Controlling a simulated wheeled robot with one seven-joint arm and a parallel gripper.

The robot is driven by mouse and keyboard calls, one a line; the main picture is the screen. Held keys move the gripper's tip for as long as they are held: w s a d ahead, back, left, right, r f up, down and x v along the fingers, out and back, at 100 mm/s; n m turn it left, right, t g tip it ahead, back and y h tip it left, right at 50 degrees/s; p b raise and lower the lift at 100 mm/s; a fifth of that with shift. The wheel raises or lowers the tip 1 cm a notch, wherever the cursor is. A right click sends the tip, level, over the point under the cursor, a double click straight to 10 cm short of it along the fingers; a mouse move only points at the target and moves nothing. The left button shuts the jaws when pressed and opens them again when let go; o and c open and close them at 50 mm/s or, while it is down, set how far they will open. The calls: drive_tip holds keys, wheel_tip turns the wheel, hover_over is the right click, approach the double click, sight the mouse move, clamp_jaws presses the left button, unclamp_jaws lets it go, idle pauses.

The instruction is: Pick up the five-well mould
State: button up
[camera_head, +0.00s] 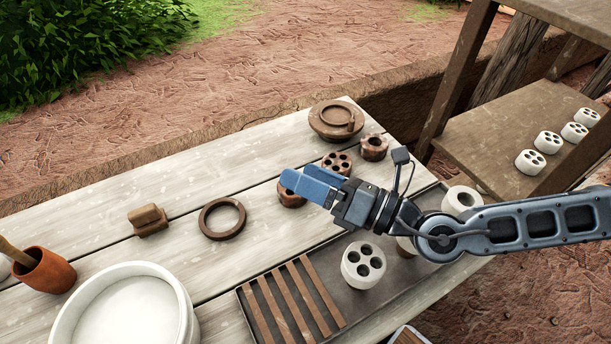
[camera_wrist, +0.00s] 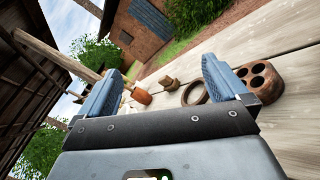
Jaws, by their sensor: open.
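The five-well mould appears to be the round brown piece with several dark holes (camera_head: 337,163) on the table, just behind my gripper in the head view. A brown piece with several holes also shows in the wrist view (camera_wrist: 262,82), outside the right finger. My gripper (camera_head: 300,184) is open, with nothing between its fingers, and points left above the table; both fingers show in the wrist view (camera_wrist: 158,85). Another brown piece (camera_head: 290,198) is mostly hidden by the fingers in the head view, so I cannot tell its holes.
A small brown pot (camera_head: 374,147) and a round lidded piece (camera_head: 336,119) stand behind. A ring (camera_head: 222,218), a block (camera_head: 148,220) and a white basin (camera_head: 62,325) lie left. A slatted tray (camera_head: 245,300) with white pieces (camera_head: 363,265) is in front. Clear planks lie at back left.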

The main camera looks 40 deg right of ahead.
sight(343, 163)
drive_tip(key=d+f+n+g+b, duration=0.1)
drive_tip(key=d+f+n, duration=0.2)
drive_tip(key=d, duration=0.3)
drive_tip(key=s+d+f+n+g+b, duration=0.1)
drive_tip(key=d+f+n+g, duration=0.1)
drive_tip(key=d, duration=0.4)
drive_tip(key=s+d+f+n+g+b, duration=0.1)
drive_tip(key=d+f+n+g, duration=0.1)
drive_tip(key=d+f+n, duration=0.2)
drive_tip(key=shift+d+f, duration=0.15)
drive_tip(key=shift+d, duration=1.1)
drive_tip(key=shift+d+f, duration=0.2)
drive_tip(key=shift+h, duration=0.3)
drive_tip(key=shift+p+x, duration=0.3)
drive_tip(key=shift+x, duration=3.45)
drive_tip(key=shift+f, duration=0.1)
drive_tip(key=shift+c, duration=0.4)
drive_tip(key=c, duration=1.2)
drive_tip(key=shift+o, duration=0.2)
